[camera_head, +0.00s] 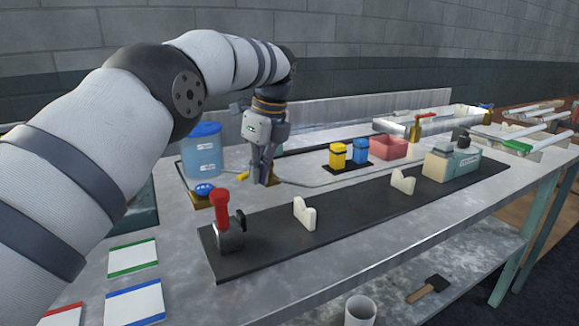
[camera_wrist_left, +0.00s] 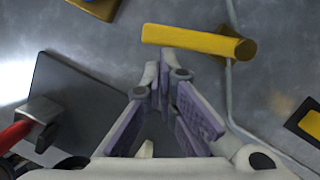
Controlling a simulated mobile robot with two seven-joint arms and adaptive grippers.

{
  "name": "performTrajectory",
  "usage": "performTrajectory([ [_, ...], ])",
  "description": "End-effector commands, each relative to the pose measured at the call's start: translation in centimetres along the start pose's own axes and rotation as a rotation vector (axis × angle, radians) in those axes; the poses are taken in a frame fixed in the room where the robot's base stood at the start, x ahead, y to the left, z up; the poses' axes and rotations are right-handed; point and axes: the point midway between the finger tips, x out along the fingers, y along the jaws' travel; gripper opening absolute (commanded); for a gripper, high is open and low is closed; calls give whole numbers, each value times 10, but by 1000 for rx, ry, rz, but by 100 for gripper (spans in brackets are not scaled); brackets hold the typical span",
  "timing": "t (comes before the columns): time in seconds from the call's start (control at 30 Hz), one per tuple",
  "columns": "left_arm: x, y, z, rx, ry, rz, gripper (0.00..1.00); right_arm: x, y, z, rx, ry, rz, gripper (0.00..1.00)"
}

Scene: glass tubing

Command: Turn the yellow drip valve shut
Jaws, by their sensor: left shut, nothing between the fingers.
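The yellow drip valve's lever (camera_wrist_left: 190,39) lies crosswise in the left wrist view, with a darker yellow-brown end at its right beside a thin grey line. In the head view a small part of the yellow lever (camera_head: 243,175) shows just left of my left gripper (camera_head: 262,178). The gripper points down at the metal bench. Its fingers (camera_wrist_left: 166,68) are shut with nothing between them, and their tips lie just below the lever in the wrist picture. I cannot tell whether they touch it. The gripper hides part of the valve in the head view. My right gripper is not in view.
A blue-lidded container (camera_head: 202,158) and a blue knob (camera_head: 204,189) stand left of the gripper. A red-handled clamp (camera_head: 221,205) stands on the black board (camera_head: 270,245) in front. Yellow and blue boxes (camera_head: 338,158) and a red bin (camera_head: 388,148) are to the right.

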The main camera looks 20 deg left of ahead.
Motion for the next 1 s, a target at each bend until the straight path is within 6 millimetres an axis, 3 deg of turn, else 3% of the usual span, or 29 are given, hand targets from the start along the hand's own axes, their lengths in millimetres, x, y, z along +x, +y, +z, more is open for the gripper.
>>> performTrajectory([
  [0.5, 5, 1, 16, -2, 0, 2, 0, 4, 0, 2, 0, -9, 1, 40],
  [1.0, 6, 1, 18, -2, 0, 1, 0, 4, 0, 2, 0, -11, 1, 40],
])
